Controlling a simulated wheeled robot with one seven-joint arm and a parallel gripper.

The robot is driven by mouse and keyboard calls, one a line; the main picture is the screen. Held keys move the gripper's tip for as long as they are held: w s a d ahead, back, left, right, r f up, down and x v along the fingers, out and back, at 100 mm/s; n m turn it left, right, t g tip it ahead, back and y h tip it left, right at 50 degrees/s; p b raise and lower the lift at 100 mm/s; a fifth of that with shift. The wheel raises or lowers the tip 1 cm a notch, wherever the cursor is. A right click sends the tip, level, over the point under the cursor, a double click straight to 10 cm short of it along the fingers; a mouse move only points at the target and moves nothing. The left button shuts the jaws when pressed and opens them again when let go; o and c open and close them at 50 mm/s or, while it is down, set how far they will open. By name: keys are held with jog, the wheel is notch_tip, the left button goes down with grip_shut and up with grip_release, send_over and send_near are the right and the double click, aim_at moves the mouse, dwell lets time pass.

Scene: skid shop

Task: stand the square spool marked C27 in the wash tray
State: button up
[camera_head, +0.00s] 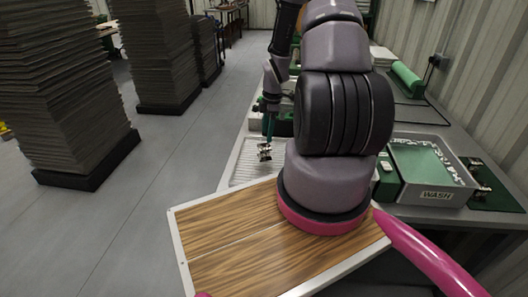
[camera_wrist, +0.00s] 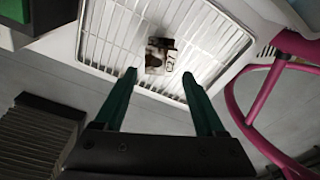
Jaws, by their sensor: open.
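My gripper (camera_head: 268,138) points down over the white ribbed rack (camera_head: 240,172). In the wrist view my gripper (camera_wrist: 160,76) has its two green fingers apart with nothing between them. A small dark-and-silver blocky part (camera_wrist: 158,55) lies on the rack just beyond the fingertips; it also shows under the gripper in the head view (camera_head: 264,153). Its marking cannot be read, so I cannot tell if it is the spool C27. The wash tray (camera_head: 436,195), a grey bin labelled WASH with a green inside and pale bits, stands on the bench at the right.
Several small dark metal parts (camera_head: 478,170) sit on a green mat (camera_head: 497,196) right of the wash tray. A green roll (camera_head: 407,78) lies at the back of the bench. Tall stacks of grey sheets (camera_head: 65,90) stand on the floor at left. The floor between is clear.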

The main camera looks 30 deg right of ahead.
aim_at(264, 146)
jog(key=f, duration=0.5)
jog(key=a+f, duration=0.1)
jog(key=f, duration=0.2)
grip_shut()
jog(key=shift+w, duration=0.1)
jog(key=shift+r, duration=0.15)
